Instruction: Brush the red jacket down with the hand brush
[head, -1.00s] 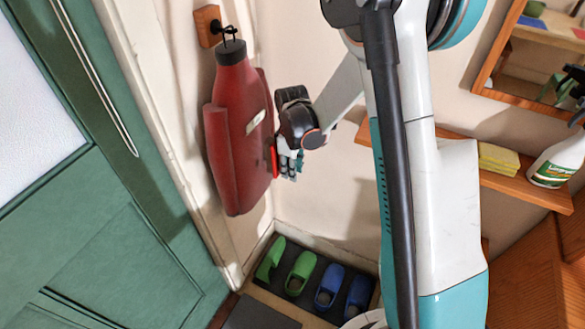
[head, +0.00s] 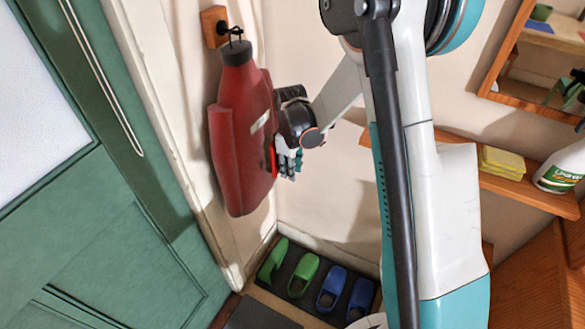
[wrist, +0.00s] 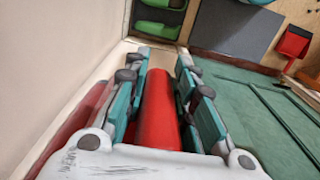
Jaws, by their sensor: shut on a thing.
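The red jacket (head: 236,140) hangs from a hook on a wooden block at the wall corner, beside the green door. In the wrist view a dark red part of it (wrist: 75,125) shows at the left. My gripper (head: 285,163) is at the jacket's right side, at about mid-height. In the wrist view my gripper (wrist: 160,75) is shut on a smooth red rounded handle, which looks like the hand brush (wrist: 158,110). In the head view only a small red piece of the brush (head: 273,160) shows against the jacket's edge. Its bristles are hidden, so I cannot tell whether they touch.
Green slippers (head: 303,275) and blue slippers (head: 332,287) stand on a dark tray below. A wooden shelf (head: 515,187) at the right holds yellow sponges (head: 502,162) and a spray bottle (head: 562,165). A red dustpan (wrist: 293,42) shows in the wrist view. The green door (head: 110,220) is at the left.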

